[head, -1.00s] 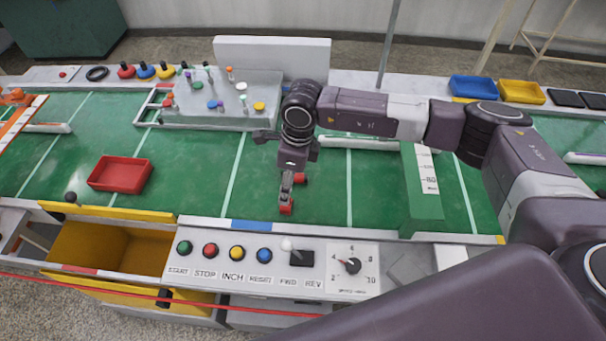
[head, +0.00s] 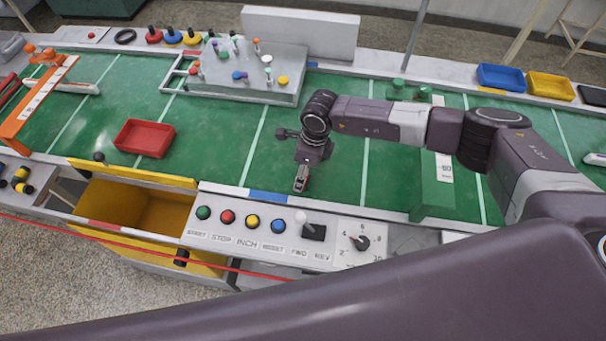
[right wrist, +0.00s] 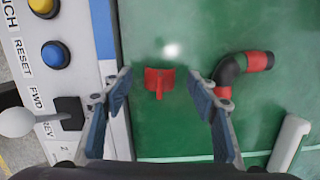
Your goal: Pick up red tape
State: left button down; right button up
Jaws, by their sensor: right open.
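A small flat red piece (right wrist: 159,82) with a narrow tab, which looks like the red tape, lies on the green surface in the right wrist view. A black bent hose piece with red bands (right wrist: 238,70) lies to its right. My right gripper (head: 301,182) is low over the green table in the head view. In the right wrist view its open blue-padded fingers (right wrist: 158,76) stand on either side of the red piece, with nothing held. Height above it is hard to tell. Neither red-marked piece shows in the head view. My left gripper is not in view.
A control panel (head: 290,234) with buttons and a lever lies close to the right gripper. A green block (head: 434,190) stands to its right. A red tray (head: 144,138), a yellow drawer (head: 135,210) and a grey peg block (head: 245,80) lie around. Green table between is clear.

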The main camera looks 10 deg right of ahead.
jog(key=c, duration=0.7)
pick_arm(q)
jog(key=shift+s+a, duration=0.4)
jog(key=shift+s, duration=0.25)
pick_arm(e)
jog(key=shift+c, duration=0.8)
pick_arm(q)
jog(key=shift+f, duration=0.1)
pick_arm(e)
jog(key=shift+r, duration=0.1)
